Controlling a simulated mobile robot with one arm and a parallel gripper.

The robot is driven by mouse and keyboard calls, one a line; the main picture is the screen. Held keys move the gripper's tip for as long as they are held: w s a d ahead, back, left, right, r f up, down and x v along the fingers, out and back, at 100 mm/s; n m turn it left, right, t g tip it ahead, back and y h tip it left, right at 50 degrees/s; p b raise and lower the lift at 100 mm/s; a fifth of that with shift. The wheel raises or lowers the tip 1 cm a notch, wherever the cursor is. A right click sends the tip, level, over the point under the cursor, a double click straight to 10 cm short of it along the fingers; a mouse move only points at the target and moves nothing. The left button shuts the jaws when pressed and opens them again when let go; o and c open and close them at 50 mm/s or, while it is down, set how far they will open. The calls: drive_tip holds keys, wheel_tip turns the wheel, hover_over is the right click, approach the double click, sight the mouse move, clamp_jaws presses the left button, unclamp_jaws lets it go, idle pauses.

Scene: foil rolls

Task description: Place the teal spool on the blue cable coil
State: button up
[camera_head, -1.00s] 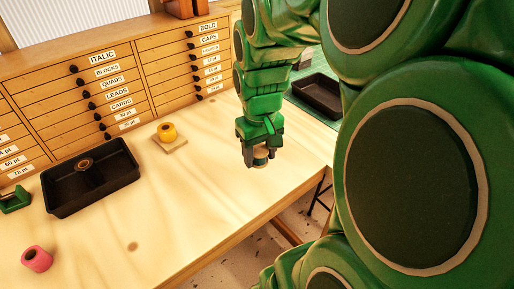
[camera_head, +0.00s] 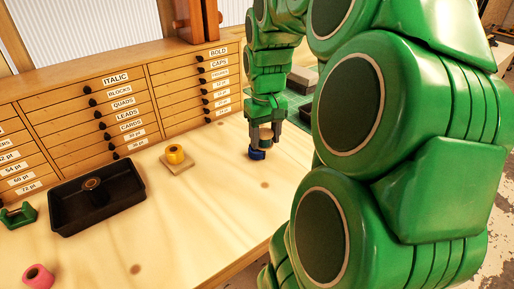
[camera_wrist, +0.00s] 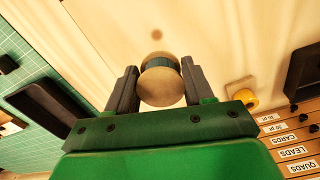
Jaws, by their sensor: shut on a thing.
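The teal spool (camera_wrist: 160,80) has pale tan end discs and a teal band between them. My gripper (camera_wrist: 160,88) is shut on it, one finger on each side. In the head view my gripper (camera_head: 265,133) is over the back right of the table, just above the blue cable coil (camera_head: 257,154). The spool is partly hidden by the fingers there. I cannot tell whether the spool touches the coil. The coil does not show in the wrist view.
A yellow roll (camera_head: 175,154) sits on a wooden block left of my gripper. A black tray (camera_head: 65,220) holds a brown ring. A pink roll (camera_head: 38,276) and a green dispenser (camera_head: 18,215) are at the left. Drawers (camera_head: 120,105) line the back. The middle table is clear.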

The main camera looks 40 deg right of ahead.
drive_tip(key=shift+w+d+r, duration=0.15)
drive_tip(key=shift+w+d, duration=0.2)
drive_tip(key=shift+w, duration=0.1)
drive_tip(key=shift+w+d, duration=0.15)
drive_tip(key=shift+w, duration=0.1)
drive_tip(key=w+d+f, duration=0.4)
drive_tip(key=w, duration=0.3)
hover_over(257, 152)
drive_tip(key=w+d, duration=0.1)
wheel_tip(257, 152, down, 5)
drive_tip(key=shift+w+d+f, duration=0.1)
drive_tip(key=shift+w+f, duration=0.05)
drive_tip(key=shift+w+d+f, duration=0.15)
drive_tip(key=shift+w+f, duration=0.1)
drive_tip(key=shift+f, duration=1.65)
drive_tip(key=shift+f, duration=0.1)
drive_tip(key=o, duration=1)
